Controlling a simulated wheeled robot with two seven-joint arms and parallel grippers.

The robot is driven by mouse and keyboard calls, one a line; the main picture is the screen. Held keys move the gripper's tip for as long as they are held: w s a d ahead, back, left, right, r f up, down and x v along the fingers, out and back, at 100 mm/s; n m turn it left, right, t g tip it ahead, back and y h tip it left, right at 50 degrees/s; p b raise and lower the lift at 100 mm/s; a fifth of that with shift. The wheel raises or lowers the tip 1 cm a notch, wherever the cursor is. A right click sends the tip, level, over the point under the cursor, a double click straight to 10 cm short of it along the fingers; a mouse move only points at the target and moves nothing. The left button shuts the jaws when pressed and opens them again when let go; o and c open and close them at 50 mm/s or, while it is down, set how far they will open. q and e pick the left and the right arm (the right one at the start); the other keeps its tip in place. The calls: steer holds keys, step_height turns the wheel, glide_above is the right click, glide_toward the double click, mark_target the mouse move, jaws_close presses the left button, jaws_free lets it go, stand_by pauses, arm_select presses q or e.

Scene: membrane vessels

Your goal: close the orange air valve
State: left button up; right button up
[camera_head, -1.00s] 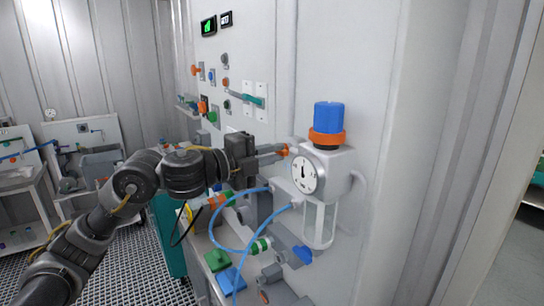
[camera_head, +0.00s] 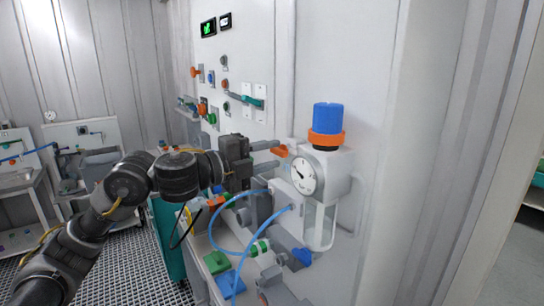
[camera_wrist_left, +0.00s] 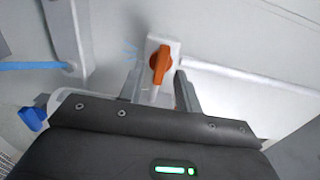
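The orange air valve (camera_head: 281,151) is a small orange handle on a pale block, left of a round white gauge (camera_head: 304,175). In the left wrist view the orange handle (camera_wrist_left: 160,63) stands nearly upright, slightly tilted. The gauge needle points to the upper left. My left gripper (camera_head: 271,156) is at the valve with its fingers spread. In the left wrist view my left gripper (camera_wrist_left: 160,88) has a finger on either side below the handle, with visible gaps and nothing held. My right gripper is not in view.
A regulator with a blue knob (camera_head: 327,117) and orange ring stands just right of the valve. Blue hoses (camera_head: 232,246) loop below the gripper. The white panel (camera_head: 270,60) with switches and displays rises behind. A bench with a sink stands at the far left.

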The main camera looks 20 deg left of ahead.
arm_select(q)
steer(key=b+v, duration=0.2)
steer(key=v, duration=0.7)
steer(key=shift+s+a+b, duration=0.2)
steer(key=shift+s+b, duration=0.15)
steer(key=shift+f, duration=0.1)
